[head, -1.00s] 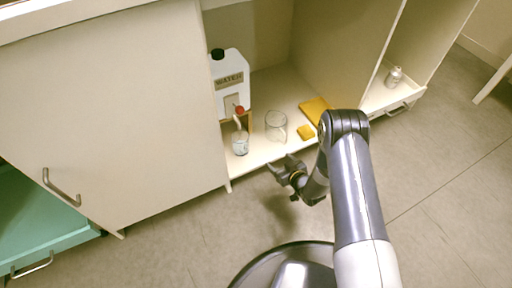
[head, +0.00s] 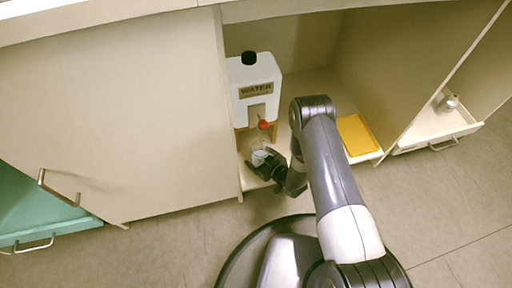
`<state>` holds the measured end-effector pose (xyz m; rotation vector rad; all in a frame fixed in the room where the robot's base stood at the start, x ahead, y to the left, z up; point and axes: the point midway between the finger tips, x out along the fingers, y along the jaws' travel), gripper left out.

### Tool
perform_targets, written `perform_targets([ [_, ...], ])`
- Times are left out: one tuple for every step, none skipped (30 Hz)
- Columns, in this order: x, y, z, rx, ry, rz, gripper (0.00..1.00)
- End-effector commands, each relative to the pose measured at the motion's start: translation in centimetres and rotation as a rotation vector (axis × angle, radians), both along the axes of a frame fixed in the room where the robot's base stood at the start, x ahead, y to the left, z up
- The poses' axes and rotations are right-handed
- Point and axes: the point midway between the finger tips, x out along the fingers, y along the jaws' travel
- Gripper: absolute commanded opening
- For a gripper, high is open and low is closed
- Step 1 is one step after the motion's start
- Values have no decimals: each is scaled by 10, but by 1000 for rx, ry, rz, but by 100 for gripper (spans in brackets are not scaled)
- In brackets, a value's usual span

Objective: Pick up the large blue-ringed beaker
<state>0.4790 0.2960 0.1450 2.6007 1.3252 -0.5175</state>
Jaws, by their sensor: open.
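A clear glass beaker (head: 259,156) with a bluish tint stands under the red-topped tap of the water container, on the open cupboard's floor. Whether it has a blue ring is too small to tell. My gripper (head: 261,163) is open at this beaker, its dark fingers overlapping the beaker's lower part. I cannot tell whether the fingers are around it or just in front of it. A second, wider clear glass, seen earlier to the right of the tap, is hidden behind my arm now.
The white water container (head: 254,90) with a black cap stands on a wooden stand (head: 241,141) just behind the beaker. A yellow tray or board (head: 357,135) lies to the right. A small bottle (head: 449,103) sits in the drawer at far right. The cupboard's side walls bound the space.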

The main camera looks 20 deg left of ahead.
Motion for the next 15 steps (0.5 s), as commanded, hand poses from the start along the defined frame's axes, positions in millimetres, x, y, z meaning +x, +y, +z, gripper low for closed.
perform_targets([
  [-1, -1, -1, -1, 2, 0, 85],
  [-2, -1, -2, -1, 1, 0, 85],
  [-2, -1, -2, -1, 1, 0, 85],
  [-2, -1, -1, -1, 1, 0, 85],
  [-1, -1, -1, -1, 1, 0, 85],
  [-1, -1, -1, -1, 1, 0, 85],
  [-1, -1, -1, -1, 1, 0, 85],
  [-1, -1, -1, -1, 1, 0, 83],
  [-1, -1, -1, -1, 1, 0, 79],
  [-1, -1, -1, -1, 1, 0, 77],
  [-1, -1, -1, -1, 1, 0, 74],
  [-1, -1, -1, -1, 1, 0, 71],
  [-1, -1, -1, -1, 1, 0, 69],
  [-1, -1, -1, -1, 1, 0, 66],
  [-1, 0, -1, -1, 1, 0, 63],
])
